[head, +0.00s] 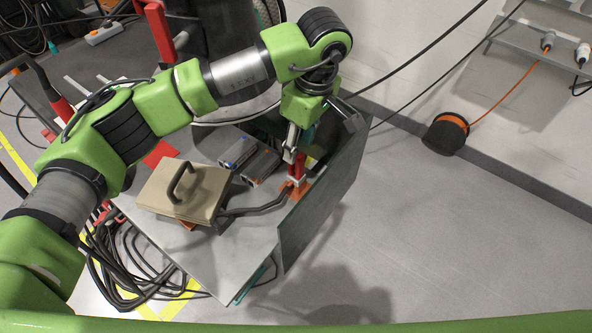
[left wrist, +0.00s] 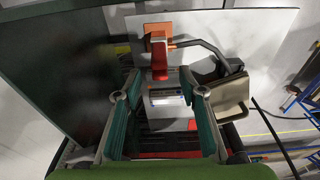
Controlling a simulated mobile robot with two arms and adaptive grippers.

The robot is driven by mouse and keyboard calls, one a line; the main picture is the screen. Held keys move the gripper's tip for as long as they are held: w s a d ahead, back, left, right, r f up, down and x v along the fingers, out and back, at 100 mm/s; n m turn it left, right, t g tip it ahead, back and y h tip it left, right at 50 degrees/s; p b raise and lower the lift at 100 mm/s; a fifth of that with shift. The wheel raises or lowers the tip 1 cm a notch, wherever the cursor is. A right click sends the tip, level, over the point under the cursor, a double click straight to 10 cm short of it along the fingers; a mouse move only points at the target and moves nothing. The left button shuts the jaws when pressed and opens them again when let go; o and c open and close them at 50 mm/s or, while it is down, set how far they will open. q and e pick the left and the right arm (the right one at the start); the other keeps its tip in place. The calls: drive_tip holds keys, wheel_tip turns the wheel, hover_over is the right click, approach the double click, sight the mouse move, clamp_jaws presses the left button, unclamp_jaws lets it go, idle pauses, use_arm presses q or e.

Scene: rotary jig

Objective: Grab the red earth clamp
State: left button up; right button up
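The red earth clamp (head: 297,170) stands at the far right of the grey tabletop, beside an upright dark panel, with an orange piece at its foot. A dark cable runs from its foot to the left. My left gripper (head: 299,148) is above the clamp, pointing down, and partly covers its upper end. In the left wrist view the clamp (left wrist: 159,55) lies just beyond and between the two teal fingertips. These fingers of the left gripper (left wrist: 160,95) are spread apart with nothing held between them. My right gripper is in neither view.
The dark panel (head: 325,195) rises close beside the clamp and gripper. A beige box with a black handle (head: 183,192) sits on the tabletop (head: 235,265) to the left. Grey blocks (head: 250,160) lie behind it. Cables hang at the table's left side. Open floor lies right.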

sight(296, 172)
use_arm(q)
drive_tip(key=shift+w+f, duration=0.15)
drive_tip(key=shift+f, duration=0.15)
drive_tip(key=f+p, duration=0.2)
drive_tip(key=f, duration=0.1)
drive_tip(key=f+p, duration=0.1)
drive_tip(key=shift+w+a+f, duration=0.15)
drive_tip(key=shift+a+f, duration=0.05)
drive_tip(key=shift+a, duration=0.2)
drive_tip(key=shift+w+f, duration=0.1)
drive_tip(key=shift+f, duration=0.3)
drive_tip(key=shift+r, duration=0.1)
clamp_jaws()
